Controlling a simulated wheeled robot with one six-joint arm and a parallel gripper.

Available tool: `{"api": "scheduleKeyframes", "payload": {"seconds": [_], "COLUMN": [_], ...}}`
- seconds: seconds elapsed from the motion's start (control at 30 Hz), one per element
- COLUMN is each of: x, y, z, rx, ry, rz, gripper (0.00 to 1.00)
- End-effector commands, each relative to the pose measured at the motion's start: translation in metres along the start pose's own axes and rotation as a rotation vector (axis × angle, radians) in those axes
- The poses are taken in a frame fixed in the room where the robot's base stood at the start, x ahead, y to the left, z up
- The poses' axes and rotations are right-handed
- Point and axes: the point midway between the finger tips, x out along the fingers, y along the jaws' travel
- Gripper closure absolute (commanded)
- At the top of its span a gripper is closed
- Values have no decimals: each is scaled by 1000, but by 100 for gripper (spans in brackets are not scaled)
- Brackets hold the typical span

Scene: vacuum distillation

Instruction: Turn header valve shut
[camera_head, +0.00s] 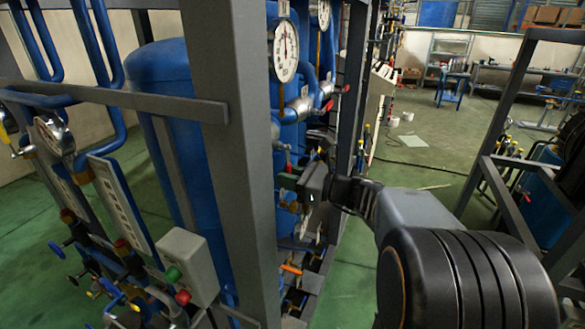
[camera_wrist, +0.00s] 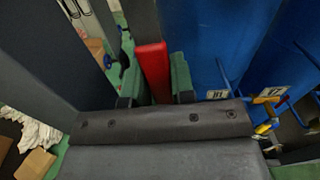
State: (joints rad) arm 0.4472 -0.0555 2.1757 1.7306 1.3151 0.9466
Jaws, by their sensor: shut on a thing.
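A red valve handle (camera_wrist: 152,68) stands between the two green fingers of my gripper (camera_wrist: 156,82) in the wrist view. The fingers are closed on it, one on each side. In the head view my gripper (camera_head: 290,182) reaches in from the right among the pipes behind the grey post. A small red part (camera_head: 289,167) shows just above the fingertips there. The valve's body and the handle's far end are hidden, so I cannot tell how far the valve is turned.
A grey steel post (camera_head: 235,150) stands close left of my gripper, with a blue tank (camera_head: 165,100) behind it. Pressure gauges (camera_head: 285,50) hang above. A grey box with green and red buttons (camera_head: 188,264) is at lower left. Green floor (camera_head: 355,275) is clear below my arm.

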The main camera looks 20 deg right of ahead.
Motion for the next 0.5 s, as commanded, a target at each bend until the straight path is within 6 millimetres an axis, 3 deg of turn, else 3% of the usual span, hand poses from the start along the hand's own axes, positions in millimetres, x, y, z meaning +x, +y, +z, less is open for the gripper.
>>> {"api": "scheduleKeyframes", "payload": {"seconds": [0.5], "x": [0], "y": [6], "z": [0], "rx": [75], "ry": [-1], "rz": [1], "gripper": [100]}}
